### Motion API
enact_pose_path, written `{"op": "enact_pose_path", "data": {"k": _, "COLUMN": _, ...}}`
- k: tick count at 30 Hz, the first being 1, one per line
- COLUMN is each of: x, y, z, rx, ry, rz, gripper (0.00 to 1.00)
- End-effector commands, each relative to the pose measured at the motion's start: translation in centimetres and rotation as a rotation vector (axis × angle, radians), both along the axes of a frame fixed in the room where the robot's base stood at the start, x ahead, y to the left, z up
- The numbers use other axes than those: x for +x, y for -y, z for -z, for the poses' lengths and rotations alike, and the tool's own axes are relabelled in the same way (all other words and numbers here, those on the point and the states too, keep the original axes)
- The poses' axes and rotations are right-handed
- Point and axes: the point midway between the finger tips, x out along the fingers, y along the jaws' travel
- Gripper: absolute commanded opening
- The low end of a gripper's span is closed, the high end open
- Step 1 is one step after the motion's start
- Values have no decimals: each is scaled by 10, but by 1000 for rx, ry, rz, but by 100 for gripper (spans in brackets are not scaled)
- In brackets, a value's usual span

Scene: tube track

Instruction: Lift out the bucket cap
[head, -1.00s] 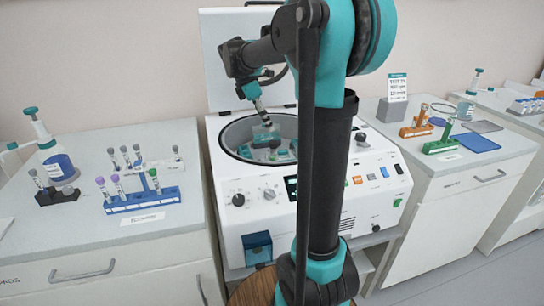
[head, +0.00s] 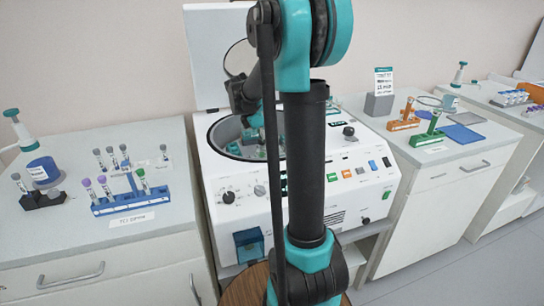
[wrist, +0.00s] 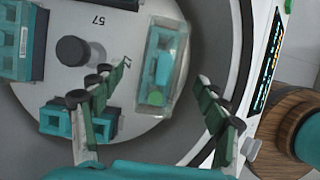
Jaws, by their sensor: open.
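In the wrist view a bucket (wrist: 151,93) with a clear bucket cap (wrist: 164,60) sits on the pale rotor (wrist: 105,25) of the centrifuge; teal and green contents show through the cap. My gripper (wrist: 162,88) is open, one finger to the left of this bucket and one to the right, with nothing held. I cannot tell whether a finger touches it. Other teal buckets sit at the upper left (wrist: 22,40) and lower left (wrist: 75,120).
The grey bowl wall (wrist: 213,50) rises close to the right finger. A dark rotor knob (wrist: 73,50) stands left of the bucket. Blue (head: 132,200), orange (head: 404,122) and green (head: 427,137) tube racks stand on the side benches.

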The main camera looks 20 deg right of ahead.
Motion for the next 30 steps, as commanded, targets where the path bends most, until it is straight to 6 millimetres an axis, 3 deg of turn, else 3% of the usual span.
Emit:
{"op": "enact_pose_path", "data": {"k": 7, "x": -1, "y": 14, "z": 31, "rx": 0, "ry": 0, "rz": 1, "gripper": 74}}
{"op": "enact_pose_path", "data": {"k": 17, "x": -2, "y": 16, "z": 37, "rx": 0, "ry": 0, "rz": 1, "gripper": 74}}
{"op": "enact_pose_path", "data": {"k": 30, "x": -2, "y": 16, "z": 37, "rx": 0, "ry": 0, "rz": 1, "gripper": 21}}
